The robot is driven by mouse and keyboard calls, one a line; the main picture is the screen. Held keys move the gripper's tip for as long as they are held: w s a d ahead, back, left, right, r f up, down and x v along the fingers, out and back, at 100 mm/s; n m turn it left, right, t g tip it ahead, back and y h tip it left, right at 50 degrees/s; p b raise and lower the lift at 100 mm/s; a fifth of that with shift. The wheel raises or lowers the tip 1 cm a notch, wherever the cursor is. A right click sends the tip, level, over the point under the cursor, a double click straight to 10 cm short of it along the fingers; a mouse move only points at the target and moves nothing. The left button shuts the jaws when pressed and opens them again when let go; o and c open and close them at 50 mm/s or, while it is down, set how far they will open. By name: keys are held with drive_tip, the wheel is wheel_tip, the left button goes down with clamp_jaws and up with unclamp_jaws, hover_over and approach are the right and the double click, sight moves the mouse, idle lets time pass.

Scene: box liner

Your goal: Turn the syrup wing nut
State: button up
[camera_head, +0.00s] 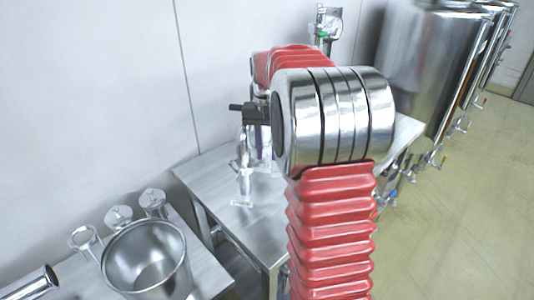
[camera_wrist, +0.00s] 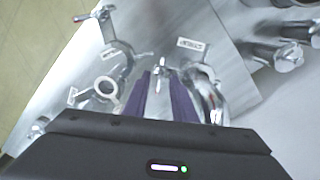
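In the wrist view, a small metal wing nut (camera_wrist: 160,66) stands on metal pipework, just beyond my fingertips and in line with the gap between them. A white label (camera_wrist: 194,44) sits close to it at the right; its lettering is too small to read surely. My gripper (camera_wrist: 160,76) has two purple fingers, apart with a clear gap and nothing visibly held. Whether the tips overlap the nut's wings in depth I cannot tell. In the head view my arm hides most of the gripper and the wing nut.
Metal pipe fittings (camera_wrist: 106,86) with a second label stand left of my fingers. A curved pipe (camera_wrist: 211,95) is close at right. In the head view are a steel table (camera_head: 225,170), a steel pot (camera_head: 146,258) at lower left, and tanks (camera_head: 432,60) at right.

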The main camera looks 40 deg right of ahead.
wheel_tip(320, 180, up, 12)
drive_tip(key=shift+r, duration=0.25)
drive_tip(key=shift+w, duration=0.1)
idle(0.6)
drive_tip(key=n+t, duration=0.1)
drive_tip(key=n, duration=0.1)
approach(267, 157)
drive_tip(key=a, duration=0.3)
drive_tip(key=s+a+f+n+t, duration=0.2)
drive_tip(key=s+a+n, duration=0.1)
drive_tip(key=s+a, duration=0.7)
drive_tip(key=s+a+f+n+t, duration=0.2)
drive_tip(key=s+a+n, duration=0.1)
drive_tip(key=s+a, duration=0.8)
drive_tip(key=shift+s+a+t, duration=0.3)
drive_tip(key=shift+a, duration=0.15)
drive_tip(key=shift+f, duration=0.15)
